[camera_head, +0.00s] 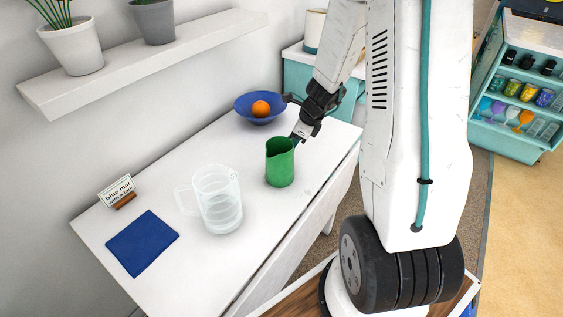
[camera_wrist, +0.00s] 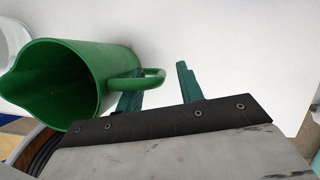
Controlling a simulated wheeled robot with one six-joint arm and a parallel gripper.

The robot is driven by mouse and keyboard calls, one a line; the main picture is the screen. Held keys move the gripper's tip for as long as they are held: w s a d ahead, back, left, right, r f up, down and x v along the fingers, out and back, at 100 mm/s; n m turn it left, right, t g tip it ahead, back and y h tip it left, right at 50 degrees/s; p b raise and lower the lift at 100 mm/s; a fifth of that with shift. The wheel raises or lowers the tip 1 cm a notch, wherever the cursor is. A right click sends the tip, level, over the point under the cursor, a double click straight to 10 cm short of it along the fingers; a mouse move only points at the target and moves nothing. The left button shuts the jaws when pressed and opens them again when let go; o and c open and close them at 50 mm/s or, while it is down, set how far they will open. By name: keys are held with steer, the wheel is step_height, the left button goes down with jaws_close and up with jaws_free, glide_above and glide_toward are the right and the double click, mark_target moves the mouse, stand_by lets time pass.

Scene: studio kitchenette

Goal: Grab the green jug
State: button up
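The green jug (camera_head: 280,165) stands upright on the white table, with its open top facing up. In the wrist view the jug (camera_wrist: 75,80) fills the left side, and its handle (camera_wrist: 152,76) points right. My gripper (camera_head: 297,139) is at the jug's far right side, close to the rim. In the wrist view my gripper (camera_wrist: 162,72) has its two teal fingers spread apart. The handle's outer end lies over the left finger and reaches into the gap between them. The handle hides part of the left finger. I cannot tell whether they touch.
A clear pitcher (camera_head: 218,200) stands left of the jug. A blue bowl (camera_head: 245,106) with an orange (camera_head: 260,109) is behind it. A shelf (camera_head: 140,62) with plants hangs above.

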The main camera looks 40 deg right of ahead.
jaws_close()
steer(key=shift+r, duration=0.2)
